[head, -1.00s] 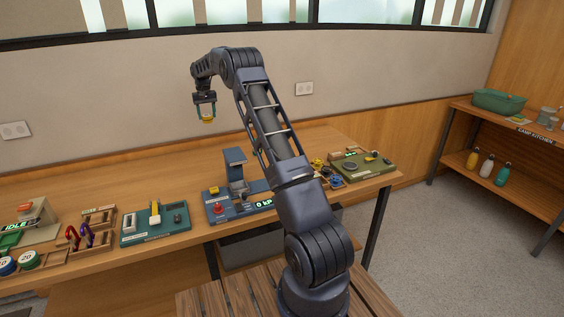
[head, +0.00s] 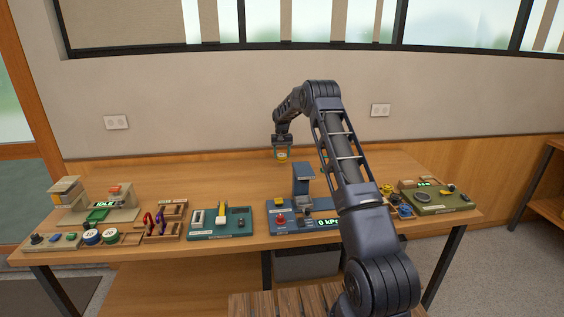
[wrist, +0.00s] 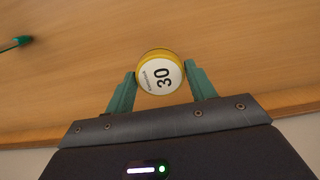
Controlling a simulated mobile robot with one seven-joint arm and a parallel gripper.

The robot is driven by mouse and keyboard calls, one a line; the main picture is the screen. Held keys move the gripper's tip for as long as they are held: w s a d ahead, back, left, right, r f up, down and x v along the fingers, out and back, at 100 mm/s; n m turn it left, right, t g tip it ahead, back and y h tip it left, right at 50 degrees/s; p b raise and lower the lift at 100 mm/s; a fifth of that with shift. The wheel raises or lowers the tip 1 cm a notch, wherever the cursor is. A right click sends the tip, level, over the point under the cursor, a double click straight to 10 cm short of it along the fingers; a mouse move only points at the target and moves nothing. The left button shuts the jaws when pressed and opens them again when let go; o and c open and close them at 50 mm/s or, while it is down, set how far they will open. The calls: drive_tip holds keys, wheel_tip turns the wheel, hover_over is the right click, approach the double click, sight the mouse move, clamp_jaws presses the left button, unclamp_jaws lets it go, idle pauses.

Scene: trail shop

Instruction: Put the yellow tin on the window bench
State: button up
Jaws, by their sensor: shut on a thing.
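The yellow tin (wrist: 160,72) is round, with a white lid printed "30", in the wrist view. My gripper (wrist: 161,84) is shut on it, with one green finger on each side. In the head view the tin (head: 282,156) shows small and yellow beneath my gripper (head: 282,150), over the back part of the wooden bench (head: 180,175) under the window. I cannot tell whether the tin touches the bench top.
A blue press device (head: 303,185) stands just in front of the gripper. A teal board (head: 220,223), carabiners (head: 154,221) and a scale marked IDLE (head: 105,204) line the left front. An olive board (head: 437,198) sits at right. The back of the bench is mostly clear.

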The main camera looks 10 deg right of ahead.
sight(282, 155)
drive_tip(key=shift+f, duration=2.05)
drive_tip(key=shift+f, duration=0.15)
drive_tip(key=o, duration=1)
